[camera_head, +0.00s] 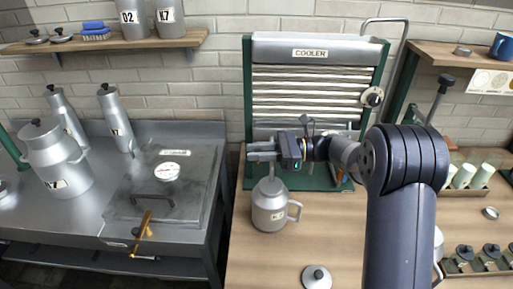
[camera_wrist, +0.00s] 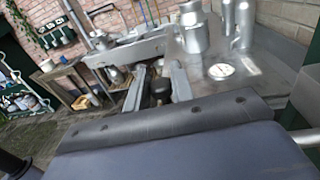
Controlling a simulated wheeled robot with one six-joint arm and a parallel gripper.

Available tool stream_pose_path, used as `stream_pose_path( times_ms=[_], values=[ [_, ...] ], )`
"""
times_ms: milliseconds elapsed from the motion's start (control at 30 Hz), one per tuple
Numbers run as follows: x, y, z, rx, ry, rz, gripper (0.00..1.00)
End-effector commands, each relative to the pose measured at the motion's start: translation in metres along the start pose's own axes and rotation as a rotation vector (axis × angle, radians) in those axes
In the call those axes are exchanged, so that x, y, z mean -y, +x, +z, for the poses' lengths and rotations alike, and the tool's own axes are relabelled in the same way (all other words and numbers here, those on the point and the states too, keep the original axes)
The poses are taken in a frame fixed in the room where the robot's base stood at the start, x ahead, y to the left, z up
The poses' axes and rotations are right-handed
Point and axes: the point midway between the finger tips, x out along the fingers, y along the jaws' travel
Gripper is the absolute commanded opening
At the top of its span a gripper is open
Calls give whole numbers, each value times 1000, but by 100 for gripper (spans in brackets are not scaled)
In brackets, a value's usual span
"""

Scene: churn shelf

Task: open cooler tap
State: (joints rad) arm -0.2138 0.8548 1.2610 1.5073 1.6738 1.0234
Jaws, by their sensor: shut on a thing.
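The cooler (camera_head: 310,53) stands at the back middle in the head view, with a name plate, rows of pale pipes and a green frame. My gripper (camera_head: 262,151) is at the front of the cooler's lower left part, pointing left. In the wrist view my gripper (camera_wrist: 158,84) has its two fingers on either side of a dark rounded knob (camera_wrist: 160,88) and is shut on it. The knob looks like the cooler tap's handle. The tap's body is hidden behind my gripper, and I cannot tell how far it is turned. A grey jug (camera_head: 268,212) stands upright below my gripper.
A round dial (camera_head: 373,96) sits on the cooler's right side. A metal vat (camera_head: 165,190) with a brass tap (camera_head: 144,226) stands at the left. A loose lid (camera_head: 317,277) lies on the wooden counter (camera_head: 258,262). Glasses (camera_head: 465,176) stand in a rack at the right.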

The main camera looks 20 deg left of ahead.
Motion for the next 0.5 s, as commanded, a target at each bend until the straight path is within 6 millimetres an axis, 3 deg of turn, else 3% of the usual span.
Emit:
stream_pose_path(
  times_ms=[467, 500],
  values=[
    [0, 0, 1, 1, -2, 14, 0],
    [0, 0, 1, 1, -2, 14, 24]
  ],
)
